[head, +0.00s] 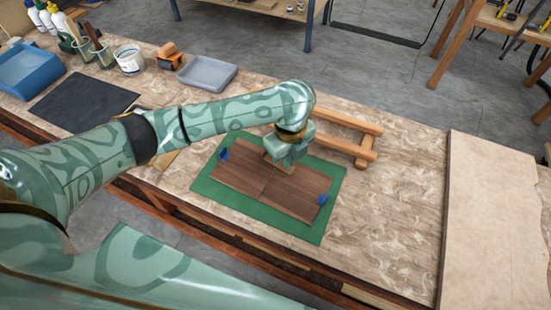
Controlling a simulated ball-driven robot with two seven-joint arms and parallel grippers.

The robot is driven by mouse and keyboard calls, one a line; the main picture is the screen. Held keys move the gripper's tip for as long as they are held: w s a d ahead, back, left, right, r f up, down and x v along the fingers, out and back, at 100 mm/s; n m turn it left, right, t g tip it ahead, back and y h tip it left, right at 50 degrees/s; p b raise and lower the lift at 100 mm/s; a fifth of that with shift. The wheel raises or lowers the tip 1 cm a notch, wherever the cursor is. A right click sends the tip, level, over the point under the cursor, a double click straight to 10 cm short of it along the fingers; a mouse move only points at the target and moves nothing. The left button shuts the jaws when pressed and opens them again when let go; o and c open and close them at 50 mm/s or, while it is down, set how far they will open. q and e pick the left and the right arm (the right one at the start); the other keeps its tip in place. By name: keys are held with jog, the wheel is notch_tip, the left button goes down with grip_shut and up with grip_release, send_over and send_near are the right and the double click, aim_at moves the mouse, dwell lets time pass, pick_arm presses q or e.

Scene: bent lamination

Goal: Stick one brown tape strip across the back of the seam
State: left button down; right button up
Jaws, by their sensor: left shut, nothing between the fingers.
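Two dark brown wood sheets (238,170) lie edge to edge on a green mat (333,190). The seam (265,189) between them runs front to back near their middle. My left gripper (277,167) is over the far part of the seam, shut, and hides that part. Whether its tips touch the wood I cannot tell. I cannot make out a brown tape strip on the seam. A tan flat piece (163,160) lies left of the mat, partly hidden by my left arm; I cannot tell what it is. My right gripper is not in view.
Blue pieces (224,154) sit at the sheets' outer ends. A wooden frame (350,142) stands just behind the mat. A grey tray (207,73), a white tub (130,60) and a black mat (82,102) are farther left. A large pale board (495,220) is at right. The bench between is clear.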

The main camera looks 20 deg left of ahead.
pick_arm(q)
jog(key=shift+f, duration=0.65)
dwell(0.3)
notch_tip(320, 180, up, 4)
jog(key=p, duration=0.4)
notch_tip(320, 180, up, 3)
jog(key=p, duration=0.4)
jog(key=shift+r, duration=0.1)
dwell(0.3)
